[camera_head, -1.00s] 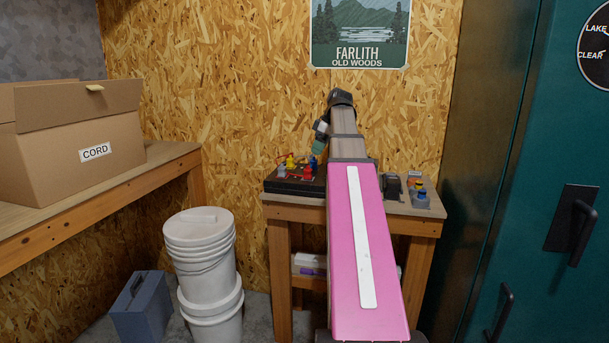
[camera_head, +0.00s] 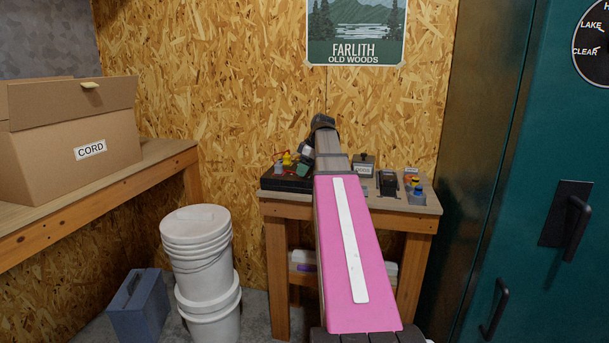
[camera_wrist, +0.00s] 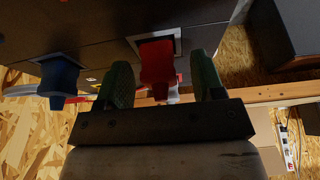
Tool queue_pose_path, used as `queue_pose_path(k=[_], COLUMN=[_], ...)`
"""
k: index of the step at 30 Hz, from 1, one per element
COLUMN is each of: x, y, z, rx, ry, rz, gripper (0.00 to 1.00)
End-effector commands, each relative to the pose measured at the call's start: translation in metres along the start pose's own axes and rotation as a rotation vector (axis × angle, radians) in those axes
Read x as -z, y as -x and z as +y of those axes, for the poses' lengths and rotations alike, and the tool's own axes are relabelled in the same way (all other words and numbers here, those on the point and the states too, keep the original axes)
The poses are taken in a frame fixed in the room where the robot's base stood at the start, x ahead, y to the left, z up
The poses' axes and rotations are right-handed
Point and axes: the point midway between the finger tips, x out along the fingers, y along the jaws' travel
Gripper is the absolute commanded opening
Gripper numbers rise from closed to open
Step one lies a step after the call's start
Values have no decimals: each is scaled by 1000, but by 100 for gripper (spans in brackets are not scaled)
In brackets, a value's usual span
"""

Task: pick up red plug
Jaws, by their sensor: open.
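The red plug (camera_wrist: 157,68) stands in a pale-framed square socket on the dark plug board (camera_wrist: 100,55) in the wrist view. My gripper (camera_wrist: 162,82) is open, with one green finger on each side of the plug. A gap shows between the plug and each finger, and I see no contact. In the head view my gripper (camera_head: 304,169) is low over the board (camera_head: 285,184) at the bench's left end. There my arm and gripper hide much of the board, and I cannot pick out the red plug for certain.
A blue plug (camera_wrist: 59,77) sits left of the red one, and a yellow plug (camera_head: 287,159) stands on the board. Dark devices (camera_head: 388,184) and a small holder with a blue piece (camera_head: 416,191) occupy the bench's right side. A green cabinet (camera_head: 530,150) stands further right.

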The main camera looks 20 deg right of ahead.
Motion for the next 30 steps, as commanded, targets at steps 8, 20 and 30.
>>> queue_pose_path(k=[8,20,30], x=[0,0,10], y=[0,0,22], z=[0,0,1], rx=[0,-1,-2], ry=[0,0,1], rz=[0,1,1], gripper=[36,9,9])
